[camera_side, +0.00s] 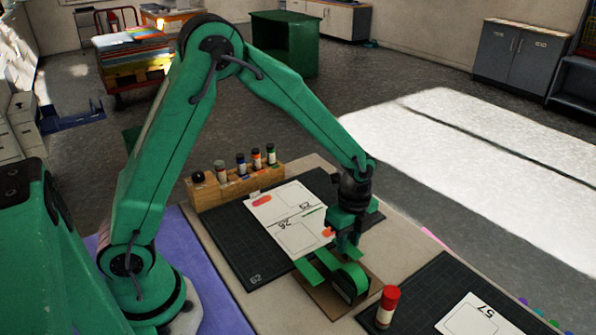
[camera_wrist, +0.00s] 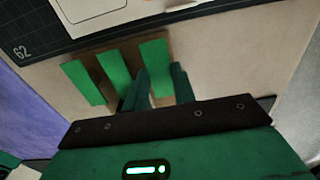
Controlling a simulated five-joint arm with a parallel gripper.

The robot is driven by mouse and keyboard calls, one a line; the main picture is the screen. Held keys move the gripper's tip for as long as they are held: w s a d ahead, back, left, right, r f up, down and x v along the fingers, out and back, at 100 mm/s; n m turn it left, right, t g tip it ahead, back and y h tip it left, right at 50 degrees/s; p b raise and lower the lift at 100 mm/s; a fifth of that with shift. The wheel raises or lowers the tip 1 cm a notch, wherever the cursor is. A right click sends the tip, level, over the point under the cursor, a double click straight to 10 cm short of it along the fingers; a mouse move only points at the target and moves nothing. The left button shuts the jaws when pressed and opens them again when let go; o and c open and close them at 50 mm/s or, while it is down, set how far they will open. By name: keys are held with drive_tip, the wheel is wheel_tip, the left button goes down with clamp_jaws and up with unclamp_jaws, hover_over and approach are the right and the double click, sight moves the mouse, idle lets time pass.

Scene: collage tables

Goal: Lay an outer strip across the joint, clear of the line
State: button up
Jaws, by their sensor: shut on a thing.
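In the side view, a white sheet (camera_side: 270,212) lies on a dark cutting mat (camera_side: 236,250). It has printed outlines, a dark line across its middle, a small green mark and red-orange patches. Its near edge shows in the wrist view. Several green strips lie on a brown base beside the mat: a left strip (camera_wrist: 82,82), a middle strip (camera_wrist: 115,72) and a right strip (camera_wrist: 155,60). My gripper (camera_wrist: 157,80) is low over the base, its fingers either side of the right strip's near end, shut on it. The fingertips are partly hidden in the side view.
A wooden rack (camera_side: 235,188) of capped bottles stands behind the mat. A red-capped bottle (camera_side: 387,306) stands close to the right of the strips. A second dark mat (camera_side: 425,290) with a white sheet (camera_side: 472,315) lies at right. Bare table shows between the mats.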

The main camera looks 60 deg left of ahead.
sight(348, 247)
drive_tip(key=shift+r, duration=2.2)
drive_tip(key=shift+a, duration=0.6)
drive_tip(key=s+a, duration=0.1)
drive_tip(key=a, duration=0.4)
drive_tip(key=s+a, duration=0.1)
drive_tip(key=a, duration=1)
drive_tip(key=shift+s+a+f, duration=0.2)
drive_tip(key=shift+s+a, duration=0.4)
drive_tip(key=shift+a, duration=0.3)
drive_tip(key=shift+f, duration=0.15)
drive_tip(key=shift+f, duration=2.25)
